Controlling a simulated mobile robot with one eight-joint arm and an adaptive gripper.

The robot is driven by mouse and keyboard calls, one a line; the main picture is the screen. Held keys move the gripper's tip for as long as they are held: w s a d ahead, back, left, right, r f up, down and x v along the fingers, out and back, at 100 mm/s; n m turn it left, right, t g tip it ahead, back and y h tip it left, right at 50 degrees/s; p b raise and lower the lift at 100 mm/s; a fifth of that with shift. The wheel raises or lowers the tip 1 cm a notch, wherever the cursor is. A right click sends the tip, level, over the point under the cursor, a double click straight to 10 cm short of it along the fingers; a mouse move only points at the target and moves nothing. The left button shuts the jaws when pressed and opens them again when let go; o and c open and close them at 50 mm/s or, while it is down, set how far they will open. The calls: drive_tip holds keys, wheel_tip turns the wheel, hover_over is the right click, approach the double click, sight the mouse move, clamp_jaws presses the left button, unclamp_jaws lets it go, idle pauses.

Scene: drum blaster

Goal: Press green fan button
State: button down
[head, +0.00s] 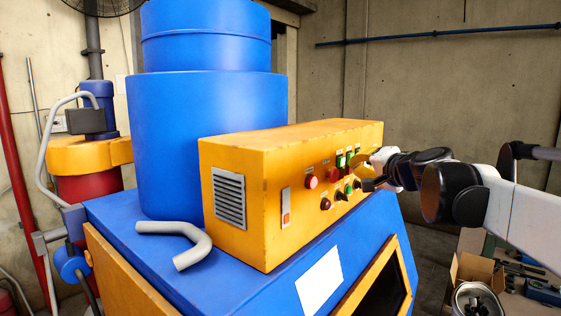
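The orange control box (284,155) sits on top of the blue machine, with buttons and switches on its right-hand face. Small green buttons (341,161) show in the upper row, and a green one (347,189) shows in the lower row. The labels are too small to read, so I cannot tell which is the fan button. My gripper (366,175) is at the right part of this face, close in front of the buttons. It hides some of them. I cannot tell whether it touches any, or whether its fingers are open or shut.
Red buttons (311,182) and an orange rocker switch (286,218) lie left of the green ones. A grey bent handle (185,243) lies on the blue machine top (120,212). A cardboard box (474,269) and a metal bowl (476,300) are at lower right.

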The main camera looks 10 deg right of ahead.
drive_tip(key=s+d, duration=0.1)
drive_tip(key=s, duration=0.1)
drive_tip(key=s+d, duration=0.1)
drive_tip(key=d, duration=0.1)
drive_tip(key=shift+s, duration=0.4)
